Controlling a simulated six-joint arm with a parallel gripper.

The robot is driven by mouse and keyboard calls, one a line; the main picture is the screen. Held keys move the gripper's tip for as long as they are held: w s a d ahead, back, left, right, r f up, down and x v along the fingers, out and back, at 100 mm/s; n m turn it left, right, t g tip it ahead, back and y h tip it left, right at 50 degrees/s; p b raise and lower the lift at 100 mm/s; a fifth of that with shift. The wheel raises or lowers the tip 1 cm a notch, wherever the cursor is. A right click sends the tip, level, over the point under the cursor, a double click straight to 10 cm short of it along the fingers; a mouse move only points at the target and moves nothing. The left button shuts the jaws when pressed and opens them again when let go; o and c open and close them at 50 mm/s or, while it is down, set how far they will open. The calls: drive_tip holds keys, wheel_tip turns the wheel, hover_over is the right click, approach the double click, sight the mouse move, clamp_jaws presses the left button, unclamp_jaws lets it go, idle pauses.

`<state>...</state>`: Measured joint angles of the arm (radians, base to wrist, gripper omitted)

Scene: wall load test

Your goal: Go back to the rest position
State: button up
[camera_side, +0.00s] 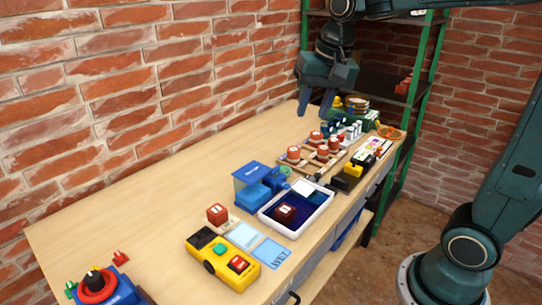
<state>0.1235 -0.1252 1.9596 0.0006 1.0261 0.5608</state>
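My gripper (315,103) hangs above the far part of the wooden table (160,185), with its fingers pointing down. The two fingers are apart and nothing shows between them. It appears above and behind the wooden tray of red blocks (322,150), clear of the objects in this view. My arm reaches in from the upper right.
A yellow device (222,260) sits nearer. A green-framed shelf (428,75) stands behind. Brick walls bound the table. The table's left side is mostly clear.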

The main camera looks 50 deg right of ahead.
drive_tip(key=s+a+f+n+t, duration=0.1)
drive_tip(key=s+n, duration=0.3)
drive_tip(key=s, duration=0.4)
drive_tip(key=s+a+f+n+t, duration=0.1)
drive_tip(key=s+a+f+n, duration=0.1)
drive_tip(key=s, duration=0.6)
drive_tip(key=shift+s+a+f+n, duration=0.4)
drive_tip(key=shift+a+n, duration=0.25)
drive_tip(key=shift+n, duration=0.25)
